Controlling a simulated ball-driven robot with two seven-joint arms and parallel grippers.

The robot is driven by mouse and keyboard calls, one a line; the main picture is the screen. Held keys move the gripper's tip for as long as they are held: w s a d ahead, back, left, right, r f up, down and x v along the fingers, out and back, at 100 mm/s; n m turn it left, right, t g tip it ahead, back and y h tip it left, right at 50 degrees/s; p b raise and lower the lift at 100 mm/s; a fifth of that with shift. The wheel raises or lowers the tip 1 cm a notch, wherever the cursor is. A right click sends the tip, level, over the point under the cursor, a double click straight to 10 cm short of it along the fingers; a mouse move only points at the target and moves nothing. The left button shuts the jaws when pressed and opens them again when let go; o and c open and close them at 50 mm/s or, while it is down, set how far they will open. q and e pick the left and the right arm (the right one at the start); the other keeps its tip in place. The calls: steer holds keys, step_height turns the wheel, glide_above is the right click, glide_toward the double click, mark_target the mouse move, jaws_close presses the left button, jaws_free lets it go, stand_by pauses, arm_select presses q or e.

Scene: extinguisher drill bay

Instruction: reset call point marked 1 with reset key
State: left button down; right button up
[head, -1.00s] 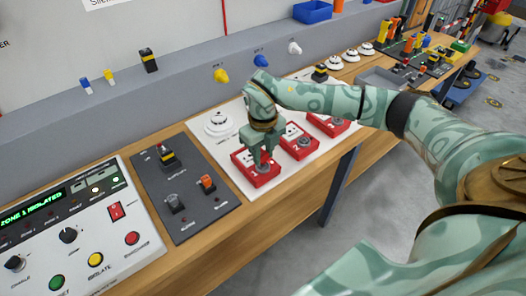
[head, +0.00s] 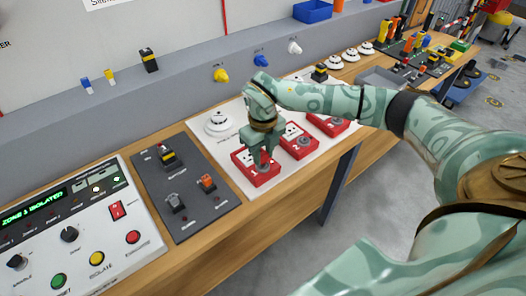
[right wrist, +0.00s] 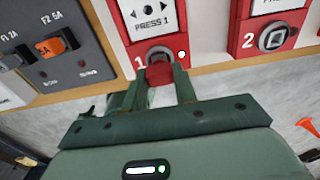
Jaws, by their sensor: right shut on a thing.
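The call point marked 1 (head: 268,181) is a red box with a white face on a pale board; it also shows in the right wrist view (right wrist: 150,12), with a small white light at its right. My right gripper (head: 262,160) points down at its lower part. In the right wrist view my right gripper (right wrist: 160,82) is shut on a small red piece, apparently the reset key (right wrist: 160,74). The key is at the grey round lock of call point 1; how deep it sits is hidden. My left gripper is not in view.
Call point 2 (head: 299,143) is close on the right, with another red one (head: 328,124) beyond. A grey switch panel (head: 185,190) and the control panel (head: 85,240), reading "ZONE 1 ISOLATED", lie to the left. A white detector (head: 219,122) stands behind. The bench's front edge is near.

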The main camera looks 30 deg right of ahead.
steer(key=shift+f, duration=0.65)
stand_by(0.5)
steer(key=shift+r+m, duration=0.1)
steer(key=shift+m, duration=0.6)
steer(key=shift+m+p, duration=0.3)
steer(key=shift+m, duration=0.1)
